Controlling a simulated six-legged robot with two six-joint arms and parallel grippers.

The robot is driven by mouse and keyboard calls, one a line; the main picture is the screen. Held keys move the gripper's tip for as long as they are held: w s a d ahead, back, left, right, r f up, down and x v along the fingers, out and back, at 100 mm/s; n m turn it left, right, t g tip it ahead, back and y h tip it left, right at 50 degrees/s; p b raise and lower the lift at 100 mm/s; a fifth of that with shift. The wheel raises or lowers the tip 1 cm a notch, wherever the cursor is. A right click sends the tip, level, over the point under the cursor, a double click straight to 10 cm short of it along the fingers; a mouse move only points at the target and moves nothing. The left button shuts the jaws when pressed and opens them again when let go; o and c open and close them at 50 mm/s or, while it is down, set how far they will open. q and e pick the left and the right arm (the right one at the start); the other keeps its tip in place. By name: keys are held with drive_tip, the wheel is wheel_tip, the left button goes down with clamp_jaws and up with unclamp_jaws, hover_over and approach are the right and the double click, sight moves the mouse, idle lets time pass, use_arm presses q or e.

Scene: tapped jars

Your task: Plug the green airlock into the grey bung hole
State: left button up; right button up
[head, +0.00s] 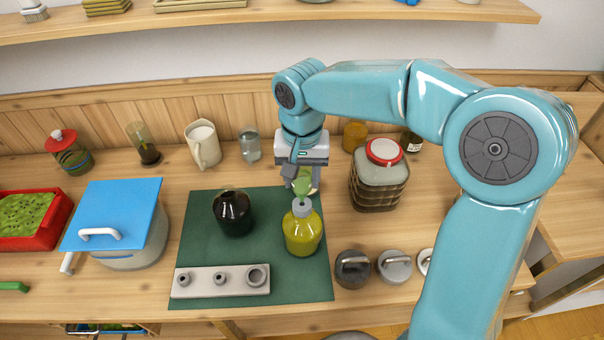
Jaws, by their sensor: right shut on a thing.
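My right gripper (302,180) points down and is shut on the green airlock (303,188). The airlock is upright, partly hidden by the gripper. Its lower end is right over or at the grey bung (302,206); I cannot tell whether it is in the hole. The bung sits in the neck of a jar of yellow liquid (303,233) on the green mat (290,284). My left gripper is not in view.
A dark jar (233,214) and a grey rack with holes (221,281) share the mat. A red-lidded square jar (380,177) stands to the right, grey weights (352,268) at the front right. A blue-lidded pot (118,222) is on the left.

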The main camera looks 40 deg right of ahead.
drive_tip(key=shift+s+f, duration=0.1)
drive_tip(key=shift+f, duration=0.15)
drive_tip(key=shift+f+b, duration=0.4)
drive_tip(key=shift+b, duration=0.2)
drive_tip(key=shift+f+b, duration=0.65)
drive_tip(key=shift+f, duration=0.2)
drive_tip(key=shift+r, duration=0.1)
drive_tip(key=o, duration=1.5)
drive_tip(key=shift+r, duration=0.15)
